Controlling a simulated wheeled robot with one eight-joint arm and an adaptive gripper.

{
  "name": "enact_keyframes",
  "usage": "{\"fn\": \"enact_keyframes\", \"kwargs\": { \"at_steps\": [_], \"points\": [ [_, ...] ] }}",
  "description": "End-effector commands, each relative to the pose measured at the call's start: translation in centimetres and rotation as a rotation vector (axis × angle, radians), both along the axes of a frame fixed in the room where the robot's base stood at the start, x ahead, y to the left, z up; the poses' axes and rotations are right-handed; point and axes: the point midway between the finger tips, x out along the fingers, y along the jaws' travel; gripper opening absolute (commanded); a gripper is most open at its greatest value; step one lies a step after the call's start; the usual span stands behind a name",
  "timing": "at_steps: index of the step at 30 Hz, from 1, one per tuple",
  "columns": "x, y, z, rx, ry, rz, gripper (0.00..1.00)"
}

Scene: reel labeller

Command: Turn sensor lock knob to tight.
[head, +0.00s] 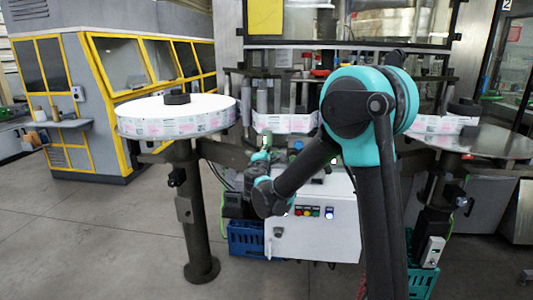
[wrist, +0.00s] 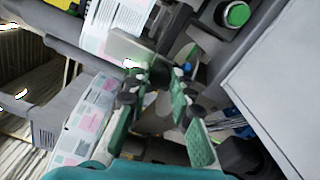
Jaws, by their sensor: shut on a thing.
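My gripper (wrist: 160,86) reaches into the labeller, its green-padded fingers around a small dark knob (wrist: 160,73). I take this to be the sensor lock knob; it is mostly hidden by the fingers, and its turn angle cannot be read. A pale, flat plate (wrist: 130,46) is just beyond the left finger. In the head view my gripper (head: 264,155) is small, in front of the labeller between the left reel and the middle label strip, and the knob cannot be made out there.
A round green-capped part (wrist: 237,14) is close by at the upper right. The label web (wrist: 88,118) runs along the left. A large label reel (head: 175,125) stands left of my arm. The white control box (head: 310,235) with coloured buttons is below it.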

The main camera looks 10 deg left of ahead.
Motion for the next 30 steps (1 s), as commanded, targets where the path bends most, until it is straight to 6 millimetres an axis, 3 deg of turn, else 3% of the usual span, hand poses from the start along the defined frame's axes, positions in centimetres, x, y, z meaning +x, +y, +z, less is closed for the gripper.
{"fn": "enact_keyframes", "kwargs": {
  "at_steps": [30],
  "points": [
    [-0.08,0.0,-0.22,0.963,-0.032,0.0,0.0]
  ]
}}
